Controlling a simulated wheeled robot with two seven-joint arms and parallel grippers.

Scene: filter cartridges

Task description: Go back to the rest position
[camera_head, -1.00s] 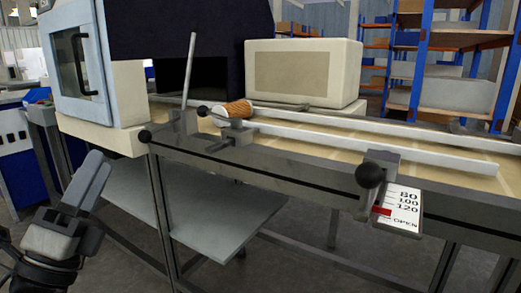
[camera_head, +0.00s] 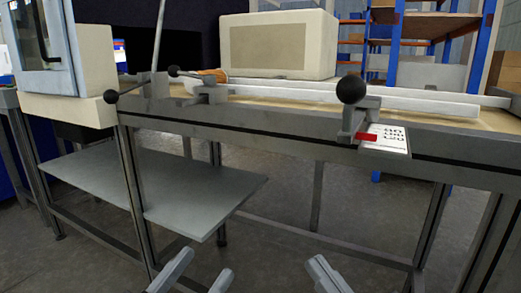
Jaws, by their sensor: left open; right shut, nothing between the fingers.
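My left gripper (camera_head: 197,272) shows at the bottom edge, left of centre, with its two fingers apart and nothing between them. My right gripper (camera_head: 327,272) shows at the bottom edge, right of centre, with its fingers together and empty. Both are low in front of the workbench (camera_head: 290,137), clear of it in the picture. Only the finger ends show; the arms are out of view. The orange-brown cartridge (camera_head: 213,76) lies on the bench top at the back left, partly hidden by a clamp (camera_head: 208,92).
A black-knobbed lever (camera_head: 352,90) and a scale plate (camera_head: 385,138) with a red marker stick out at the bench front. Another black knob (camera_head: 110,97) is at the left. A grey lower shelf (camera_head: 150,185) juts out below. A beige box (camera_head: 280,45) stands behind.

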